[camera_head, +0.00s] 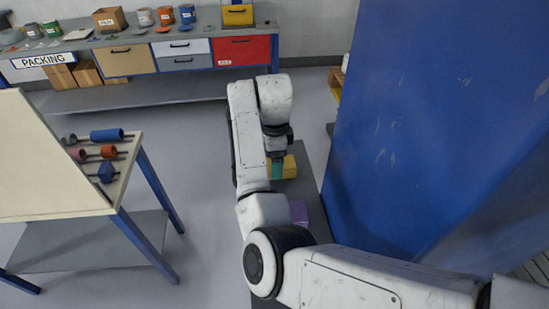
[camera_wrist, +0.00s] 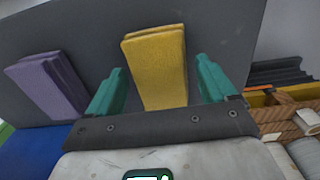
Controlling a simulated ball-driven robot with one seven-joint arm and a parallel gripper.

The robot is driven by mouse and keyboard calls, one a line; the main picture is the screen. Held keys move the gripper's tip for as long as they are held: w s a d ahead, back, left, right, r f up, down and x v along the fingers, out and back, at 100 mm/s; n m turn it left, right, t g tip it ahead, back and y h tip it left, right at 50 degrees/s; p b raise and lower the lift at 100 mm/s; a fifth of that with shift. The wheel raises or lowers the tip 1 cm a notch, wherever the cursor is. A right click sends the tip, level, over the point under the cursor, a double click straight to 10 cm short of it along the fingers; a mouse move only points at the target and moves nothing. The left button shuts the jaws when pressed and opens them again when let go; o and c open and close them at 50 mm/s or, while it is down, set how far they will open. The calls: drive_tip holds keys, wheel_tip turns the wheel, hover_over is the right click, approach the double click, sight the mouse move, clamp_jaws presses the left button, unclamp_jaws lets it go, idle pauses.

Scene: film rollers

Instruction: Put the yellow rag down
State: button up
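The yellow rag (camera_wrist: 158,70) is a folded, stacked cloth lying on a dark grey surface (camera_wrist: 100,25). In the head view the yellow rag (camera_head: 290,168) shows partly behind my gripper (camera_head: 277,168). In the wrist view my gripper (camera_wrist: 160,88) is open, its two green fingers standing on either side of the rag. A gap shows between each finger and the rag. How high the fingertips are above the surface is hard to tell.
A folded purple rag (camera_wrist: 47,86) lies left of the yellow one on the same surface; it also shows in the head view (camera_head: 298,212). A large blue panel (camera_head: 420,130) rises on the right. A table with rollers (camera_head: 107,135) stands left, a packing bench (camera_head: 127,60) behind.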

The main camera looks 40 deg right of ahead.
drive_tip(key=shift+o, duration=0.5)
drive_tip(key=shift+f+b, duration=0.15)
drive_tip(key=shift+b, duration=0.15)
drive_tip(key=shift+f+b, duration=0.1)
drive_tip(key=shift+b, duration=0.25)
wheel_tip(320, 180, up, 11)
drive_tip(key=p, duration=0.1)
drive_tip(key=shift+s+p, duration=0.35)
drive_tip(key=shift+s, duration=0.1)
drive_tip(key=shift+a, duration=0.15)
